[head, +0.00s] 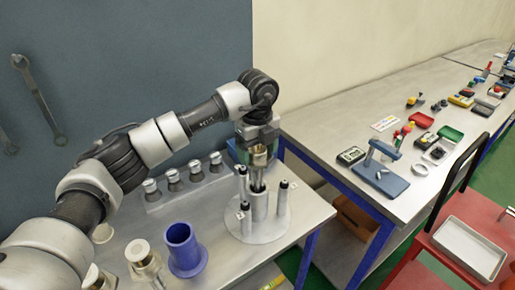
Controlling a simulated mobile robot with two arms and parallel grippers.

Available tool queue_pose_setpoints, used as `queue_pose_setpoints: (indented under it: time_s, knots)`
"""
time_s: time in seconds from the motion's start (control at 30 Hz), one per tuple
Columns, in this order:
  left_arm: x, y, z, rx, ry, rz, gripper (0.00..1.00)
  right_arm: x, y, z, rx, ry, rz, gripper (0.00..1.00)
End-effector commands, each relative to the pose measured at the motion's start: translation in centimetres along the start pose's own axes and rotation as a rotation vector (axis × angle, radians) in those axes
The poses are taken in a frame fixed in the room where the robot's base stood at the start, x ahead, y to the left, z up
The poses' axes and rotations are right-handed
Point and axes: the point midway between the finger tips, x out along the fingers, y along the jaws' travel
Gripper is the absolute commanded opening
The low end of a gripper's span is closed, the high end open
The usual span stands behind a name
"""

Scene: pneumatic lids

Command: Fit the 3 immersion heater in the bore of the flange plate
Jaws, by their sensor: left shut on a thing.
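My left gripper (259,147) is shut on an immersion heater with a brass-coloured head (259,158). The heater points down over the middle of the round grey flange plate (240,226). Its dark lower end meets the top of the upright central sleeve (260,205); I cannot tell how deep it reaches. Slim posts with dark tops stand around the sleeve. Another heater-like piece with a pale metal head (142,253) stands at the front left of the bench, and a similar one (94,278) is partly cut off at the lower left. My right gripper is not in view.
A blue flanged cylinder (182,246) stands on the bench left of the plate. Several metal-capped pieces (174,178) sit in a row behind it. A long table (330,143) with tools and a red cart (480,217) with a tray are to the right.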

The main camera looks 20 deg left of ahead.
Motion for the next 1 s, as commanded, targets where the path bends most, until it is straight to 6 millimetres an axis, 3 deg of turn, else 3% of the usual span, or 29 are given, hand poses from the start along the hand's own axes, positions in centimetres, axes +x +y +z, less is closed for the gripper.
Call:
queue_pose_setpoints:
  time_s: [1.0]
  knots:
    - [2.2, 0.0, 0.0, 0.0, 0.0, -0.001, 0.49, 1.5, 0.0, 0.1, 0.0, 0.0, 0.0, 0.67]
